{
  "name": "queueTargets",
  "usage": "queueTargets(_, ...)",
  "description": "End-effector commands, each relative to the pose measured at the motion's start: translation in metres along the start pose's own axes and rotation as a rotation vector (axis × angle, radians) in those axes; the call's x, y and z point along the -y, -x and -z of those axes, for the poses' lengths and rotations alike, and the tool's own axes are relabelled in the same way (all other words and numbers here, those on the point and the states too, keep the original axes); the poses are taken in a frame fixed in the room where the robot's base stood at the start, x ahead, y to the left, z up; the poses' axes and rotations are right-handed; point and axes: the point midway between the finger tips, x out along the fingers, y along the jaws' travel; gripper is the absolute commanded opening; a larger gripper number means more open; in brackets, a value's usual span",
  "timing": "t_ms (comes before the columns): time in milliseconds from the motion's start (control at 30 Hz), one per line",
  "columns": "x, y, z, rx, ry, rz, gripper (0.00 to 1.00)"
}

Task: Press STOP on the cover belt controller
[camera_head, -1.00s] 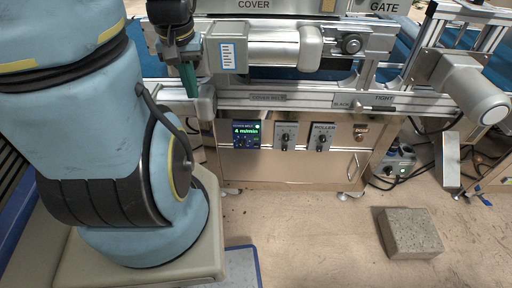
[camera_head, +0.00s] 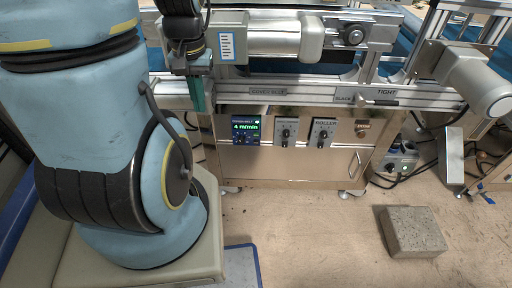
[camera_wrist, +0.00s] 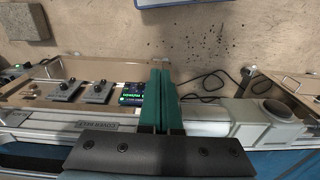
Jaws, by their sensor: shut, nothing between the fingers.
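The cover belt controller (camera_head: 245,130) is a small dark panel with a lit screen reading 4 m/min, set at the left end of the steel cabinet front. It also shows in the wrist view (camera_wrist: 132,94), just left of the fingers. Its STOP button is too small to make out. My gripper (camera_head: 199,108) has green fingers, shut and empty, pointing down in front of the machine's rail, left of the controller and a little above its middle. In the wrist view my gripper (camera_wrist: 161,76) partly covers the panel's right side.
Two knob boxes, one labelled ROLLER (camera_head: 322,132), sit right of the controller. A motor (camera_head: 270,40) and the aluminium rail (camera_head: 300,96) run above the cabinet. A concrete block (camera_head: 412,231) lies on the floor.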

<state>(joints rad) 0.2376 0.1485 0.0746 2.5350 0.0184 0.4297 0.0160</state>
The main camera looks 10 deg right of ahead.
Motion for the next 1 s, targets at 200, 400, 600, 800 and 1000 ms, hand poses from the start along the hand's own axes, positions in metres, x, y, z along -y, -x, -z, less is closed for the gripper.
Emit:
queueTargets(200,-0.018,-0.116,-0.018,0.186,-0.179,0.076,0.0)
queueTargets(400,-0.019,-0.2,-0.035,0.331,-0.341,0.198,0.0)
queueTargets(600,-0.008,-0.273,-0.046,0.451,-0.509,0.365,0.0)
queueTargets(800,0.009,-0.331,-0.046,0.54,-0.676,0.575,0.0)
queueTargets(1000,0.023,-0.373,-0.027,0.589,-0.84,0.822,0.0)
